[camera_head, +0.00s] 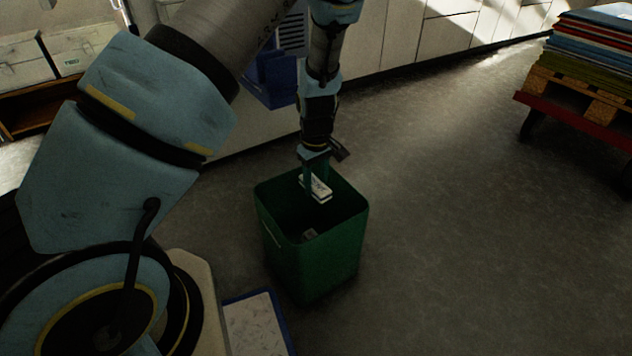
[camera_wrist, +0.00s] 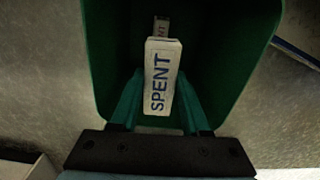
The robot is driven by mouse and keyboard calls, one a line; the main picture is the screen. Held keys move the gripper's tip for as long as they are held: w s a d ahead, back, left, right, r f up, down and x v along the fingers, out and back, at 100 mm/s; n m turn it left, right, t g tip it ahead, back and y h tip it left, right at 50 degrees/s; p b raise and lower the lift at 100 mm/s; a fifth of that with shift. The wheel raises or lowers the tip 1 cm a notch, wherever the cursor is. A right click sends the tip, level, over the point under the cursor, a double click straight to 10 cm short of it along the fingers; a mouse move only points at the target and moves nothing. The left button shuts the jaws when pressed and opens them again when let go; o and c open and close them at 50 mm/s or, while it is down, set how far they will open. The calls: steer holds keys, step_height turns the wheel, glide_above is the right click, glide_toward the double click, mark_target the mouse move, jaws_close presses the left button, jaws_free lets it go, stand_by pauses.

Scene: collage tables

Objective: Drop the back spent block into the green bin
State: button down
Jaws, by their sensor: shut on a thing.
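My gripper (camera_head: 317,178) points down at the mouth of the green bin (camera_head: 335,262) and is shut on a white block. The held block (camera_head: 318,188) shows dark lettering, and in the wrist view the held block (camera_wrist: 160,80) reads SPENT between my two fingers (camera_wrist: 160,110). In the wrist view the walls of the green bin (camera_wrist: 103,60) surround the block on the sides.
A blue-edged tray or board (camera_head: 256,325) lies left of the bin's base. A blue container (camera_head: 272,78) stands behind, by the pale cabinets (camera_head: 400,35). A red cart (camera_head: 570,120) with a pallet and stacked sheets is at right. The floor (camera_head: 450,220) between is clear.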

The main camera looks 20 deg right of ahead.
mark_target(316, 184)
steer(key=shift+f+b, duration=0.3)
steer(key=shift+f, duration=0.35)
steer(key=shift+c, duration=1.5)
jaws_free()
steer(key=shift+r, duration=0.15)
step_height(316, 184, up, 11)
steer(key=p, duration=0.4)
steer(key=shift+f, duration=0.2)
